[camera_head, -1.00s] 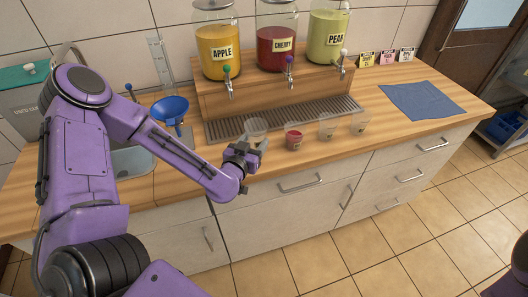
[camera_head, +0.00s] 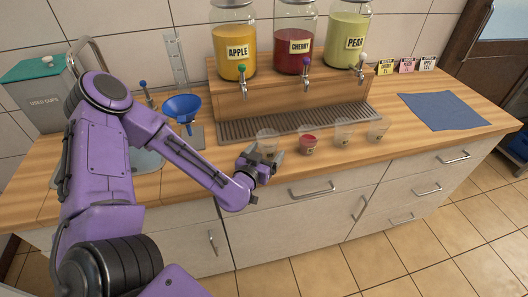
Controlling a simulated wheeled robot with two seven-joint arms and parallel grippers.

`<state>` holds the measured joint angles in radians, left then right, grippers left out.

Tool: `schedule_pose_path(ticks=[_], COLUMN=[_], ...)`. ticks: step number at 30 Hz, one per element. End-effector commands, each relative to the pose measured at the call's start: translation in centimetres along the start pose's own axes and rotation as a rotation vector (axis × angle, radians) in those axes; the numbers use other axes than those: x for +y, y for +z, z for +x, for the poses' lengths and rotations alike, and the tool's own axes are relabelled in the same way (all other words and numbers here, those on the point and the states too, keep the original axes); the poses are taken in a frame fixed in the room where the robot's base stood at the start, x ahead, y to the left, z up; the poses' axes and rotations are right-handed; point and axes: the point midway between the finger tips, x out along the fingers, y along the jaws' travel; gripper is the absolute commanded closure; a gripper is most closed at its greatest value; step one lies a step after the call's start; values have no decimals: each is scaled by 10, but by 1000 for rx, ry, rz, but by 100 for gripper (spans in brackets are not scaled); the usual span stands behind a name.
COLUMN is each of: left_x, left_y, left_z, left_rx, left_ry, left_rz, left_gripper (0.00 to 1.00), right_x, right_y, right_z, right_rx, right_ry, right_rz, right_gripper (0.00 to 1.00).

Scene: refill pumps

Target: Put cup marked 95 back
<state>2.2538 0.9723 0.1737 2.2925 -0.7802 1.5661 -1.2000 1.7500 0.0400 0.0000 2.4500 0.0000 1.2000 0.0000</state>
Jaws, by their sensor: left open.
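Several clear cups stand in a row on the wooden counter (camera_head: 420,143), in front of the drip grate. The leftmost cup (camera_head: 267,138) looks empty and stands right by my left gripper (camera_head: 271,157). The second cup (camera_head: 308,144) holds red liquid. The third cup (camera_head: 343,132) and the fourth cup (camera_head: 377,132) look clear. I cannot read the marks on the cups, so I cannot tell which is 95. My left gripper is open at the counter's front edge, its fingers at the near side of the leftmost cup. My right gripper is not in view.
Apple (camera_head: 236,45), cherry (camera_head: 293,40) and pear (camera_head: 348,42) dispensers stand on a wooden stand behind the grate (camera_head: 300,120). A blue funnel (camera_head: 182,106) and a used-cups bin (camera_head: 38,92) are at left. Small cards (camera_head: 407,66) and a blue cloth (camera_head: 445,111) are at right.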

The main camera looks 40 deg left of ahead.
Motion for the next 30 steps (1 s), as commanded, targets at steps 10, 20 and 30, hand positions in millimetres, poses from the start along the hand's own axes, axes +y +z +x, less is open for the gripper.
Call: schedule_pose_path(ticks=[10, 20, 30], left_x=[1, 0, 0], left_y=[-5, -11, -6], left_z=[-48, -98, -121], left_rx=[0, -7, 0], left_ry=[2, 0, 0], left_rz=[0, 2, -1], left_gripper=[16, 16, 16], right_x=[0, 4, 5], right_y=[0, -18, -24], right_z=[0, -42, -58], right_rx=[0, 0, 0], right_ry=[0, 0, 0], right_rz=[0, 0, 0], right_gripper=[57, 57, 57])
